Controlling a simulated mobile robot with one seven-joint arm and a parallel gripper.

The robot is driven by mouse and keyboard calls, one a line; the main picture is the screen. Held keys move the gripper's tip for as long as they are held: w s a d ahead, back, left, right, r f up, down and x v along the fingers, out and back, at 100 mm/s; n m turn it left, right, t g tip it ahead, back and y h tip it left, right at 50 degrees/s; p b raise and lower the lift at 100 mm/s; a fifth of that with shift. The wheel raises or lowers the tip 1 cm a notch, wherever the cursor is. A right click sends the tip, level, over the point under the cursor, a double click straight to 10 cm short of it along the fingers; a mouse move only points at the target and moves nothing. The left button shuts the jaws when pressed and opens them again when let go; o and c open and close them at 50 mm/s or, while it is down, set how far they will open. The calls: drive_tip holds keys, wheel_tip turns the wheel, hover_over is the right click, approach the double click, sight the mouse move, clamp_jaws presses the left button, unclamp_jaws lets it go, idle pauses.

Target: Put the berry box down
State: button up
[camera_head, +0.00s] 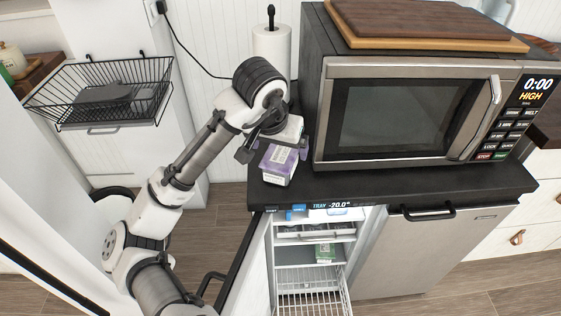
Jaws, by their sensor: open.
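The berry box (280,163), a small white and purple carton, stands upright on the left end of the dark counter (395,181), left of the microwave. My gripper (273,151) is over the box, with one finger to each side of its upper part. The jaws are open, and I cannot tell whether a finger touches the box. My gripper hides part of the top and back of the box.
The microwave (415,108) stands close to the right, with wooden boards (430,22) on top. A paper towel roll (272,48) is behind my gripper. A wire basket (105,92) hangs at left.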

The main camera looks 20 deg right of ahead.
sight(280, 154)
drive_tip(key=x, duration=0.2)
drive_tip(key=p+x, duration=0.1)
drive_tip(key=x, duration=0.2)
drive_tip(key=shift+w+d+f, duration=0.1)
drive_tip(key=shift+w, duration=0.4)
drive_tip(key=shift+w+d+f, duration=0.15)
drive_tip(key=shift+f, duration=0.3)
drive_tip(key=shift+f, duration=0.25)
drive_tip(key=c, duration=1.3)
drive_tip(key=shift+c, duration=0.2)
drive_tip(key=shift+r, duration=0.15)
